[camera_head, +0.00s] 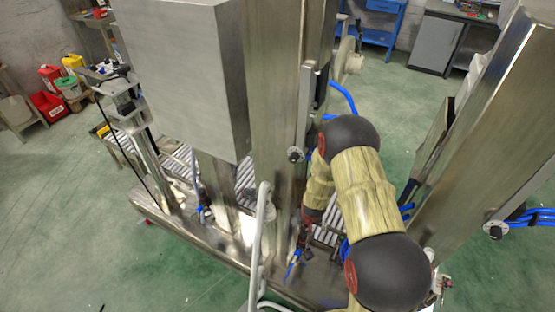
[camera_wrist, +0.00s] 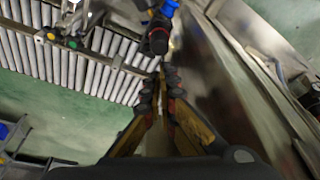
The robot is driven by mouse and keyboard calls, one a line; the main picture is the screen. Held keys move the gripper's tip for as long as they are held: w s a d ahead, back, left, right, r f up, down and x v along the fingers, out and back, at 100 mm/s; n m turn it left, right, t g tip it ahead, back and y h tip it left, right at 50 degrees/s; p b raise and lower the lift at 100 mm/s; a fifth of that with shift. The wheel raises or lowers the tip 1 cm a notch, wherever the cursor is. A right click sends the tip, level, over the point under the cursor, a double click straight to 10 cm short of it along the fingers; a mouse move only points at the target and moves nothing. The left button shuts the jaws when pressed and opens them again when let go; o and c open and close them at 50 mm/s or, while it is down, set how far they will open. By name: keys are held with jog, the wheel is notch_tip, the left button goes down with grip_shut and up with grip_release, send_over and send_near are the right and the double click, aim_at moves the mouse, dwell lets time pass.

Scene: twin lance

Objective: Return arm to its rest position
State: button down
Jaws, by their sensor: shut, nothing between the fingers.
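My arm reaches up from the bottom right of the head view, bends at a dark joint, and comes down beside the steel column (camera_head: 285,120). Its lower end is partly hidden behind my own links. My gripper (camera_wrist: 164,75) shows in the wrist view with its two fingers drawn together at the tips and nothing held. A dark fitting with a blue part (camera_wrist: 158,38) is just beyond the fingertips; I cannot tell if they touch.
A roller conveyor (camera_wrist: 75,65) lies left of my fingers, and a metal panel (camera_wrist: 225,75) stands close on their right. In the head view a grey box (camera_head: 185,75) and a slanted steel post (camera_head: 500,130) flank my arm. Green floor (camera_head: 60,220) is open at left.

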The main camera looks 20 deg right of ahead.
jog(key=s+a+r+g+y, duration=0.1)
jog(key=s+a+r+g, duration=0.2)
jog(key=s, duration=0.7)
jog(key=s+a+r+n+t, duration=0.1)
jog(key=s+r, duration=0.4)
jog(key=r, duration=1)
jog(key=s+a+r+n+t, duration=0.1)
jog(key=s+a+r, duration=0.3)
jog(key=r, duration=1.1)
jog(key=s+a+r+n+t+b, duration=0.1)
jog(key=s+a+r+t, duration=0.2)
jog(key=s+r, duration=0.4)
notch_tip(320, 180, up, 9)
